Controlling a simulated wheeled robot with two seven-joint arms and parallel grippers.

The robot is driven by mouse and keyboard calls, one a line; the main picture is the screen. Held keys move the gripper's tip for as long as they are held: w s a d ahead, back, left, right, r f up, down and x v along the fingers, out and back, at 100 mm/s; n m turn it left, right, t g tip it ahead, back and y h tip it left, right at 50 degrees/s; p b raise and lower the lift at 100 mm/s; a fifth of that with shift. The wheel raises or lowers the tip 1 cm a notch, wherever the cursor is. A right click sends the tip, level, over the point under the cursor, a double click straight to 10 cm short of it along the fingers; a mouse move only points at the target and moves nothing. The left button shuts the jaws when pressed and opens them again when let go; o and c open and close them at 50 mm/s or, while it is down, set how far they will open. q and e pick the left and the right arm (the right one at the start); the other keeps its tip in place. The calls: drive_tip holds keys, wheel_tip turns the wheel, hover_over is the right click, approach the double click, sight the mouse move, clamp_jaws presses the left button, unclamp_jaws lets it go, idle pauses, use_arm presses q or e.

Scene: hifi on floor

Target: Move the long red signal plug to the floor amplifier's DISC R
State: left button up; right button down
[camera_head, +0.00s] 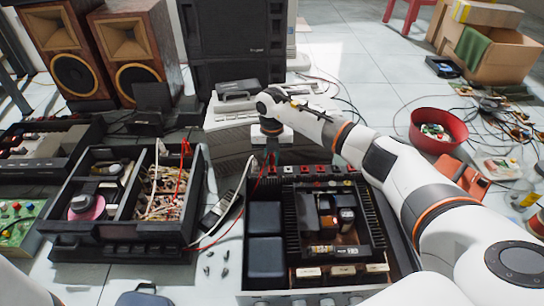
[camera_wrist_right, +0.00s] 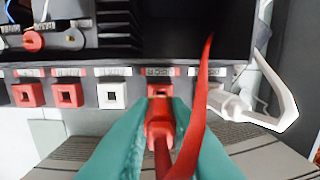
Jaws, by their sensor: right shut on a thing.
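The floor amplifier (camera_head: 266,258) stands open-topped at the bottom centre of the head view, with a row of red and white sockets along its far edge. In the right wrist view the labels appear upside down. My right gripper (camera_wrist_right: 160,128) is shut on the long red signal plug (camera_wrist_right: 158,130), which also has a red cable (camera_wrist_right: 196,120). The plug's tip lines up with the red socket (camera_wrist_right: 159,91) under a label that seems to read DISC R. How far it sits in is hidden. In the head view my right gripper (camera_head: 271,152) is behind the amplifier. My left gripper is out of view.
A white plug (camera_wrist_right: 229,101) with a white cable sits at the socket just right of the red one. Red sockets (camera_wrist_right: 67,95) and a white socket (camera_wrist_right: 112,95) lie to the left. A black parts tray (camera_head: 118,232) stands left of the amplifier. A red bowl (camera_head: 424,143) is at right.

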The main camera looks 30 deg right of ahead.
drive_tip(key=shift+p, duration=0.45)
idle(0.7)
drive_tip(key=shift+f, duration=0.75)
idle(1.0)
drive_tip(key=shift+f+p, duration=0.25)
drive_tip(key=shift+p, duration=0.35)
idle(3.2)
drive_tip(key=c, duration=1.3)
unclamp_jaws()
drive_tip(key=shift+r, duration=0.1)
